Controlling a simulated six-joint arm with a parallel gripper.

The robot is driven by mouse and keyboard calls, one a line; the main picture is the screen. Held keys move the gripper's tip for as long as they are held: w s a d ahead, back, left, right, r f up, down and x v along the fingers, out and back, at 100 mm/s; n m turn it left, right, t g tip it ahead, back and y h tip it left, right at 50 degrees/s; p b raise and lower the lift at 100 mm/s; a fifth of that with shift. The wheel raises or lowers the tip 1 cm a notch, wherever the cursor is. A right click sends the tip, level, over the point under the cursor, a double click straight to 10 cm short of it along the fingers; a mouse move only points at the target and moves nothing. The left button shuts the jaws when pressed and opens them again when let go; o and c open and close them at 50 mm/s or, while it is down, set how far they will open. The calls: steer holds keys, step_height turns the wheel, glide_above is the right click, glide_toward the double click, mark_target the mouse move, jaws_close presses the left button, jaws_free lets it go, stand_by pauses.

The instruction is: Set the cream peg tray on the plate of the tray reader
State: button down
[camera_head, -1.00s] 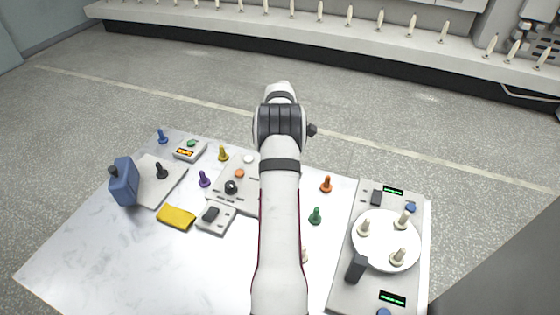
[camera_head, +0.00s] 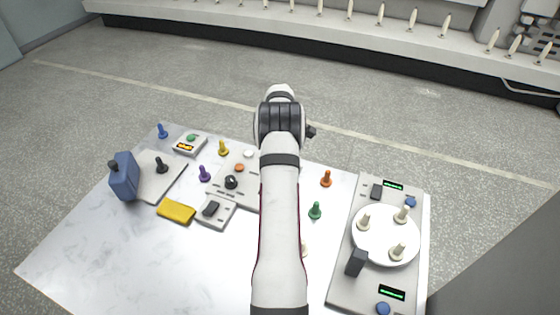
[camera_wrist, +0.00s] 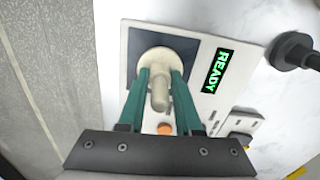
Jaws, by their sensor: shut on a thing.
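In the wrist view, my gripper (camera_wrist: 160,92) has its teal fingers shut on the upright stem of the cream peg tray (camera_wrist: 160,62). The tray's round base shows over the dark square plate (camera_wrist: 204,46) of the tray reader (camera_wrist: 229,96), a pale panel with a green READY display. I cannot tell whether the base touches the plate. In the head view my arm hides the gripper, the held tray and much of the area behind it.
A white disc (camera_head: 382,252) with three cream pegs sits on a grey unit at the right. Green (camera_head: 315,211) and orange (camera_head: 326,179) pegs stand nearby. A yellow block (camera_head: 176,211) and blue box (camera_head: 124,178) are at the left. The table's front left is clear.

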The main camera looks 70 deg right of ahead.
steer(key=c, duration=0.5)
jaws_free()
steer(key=shift+r, duration=0.15)
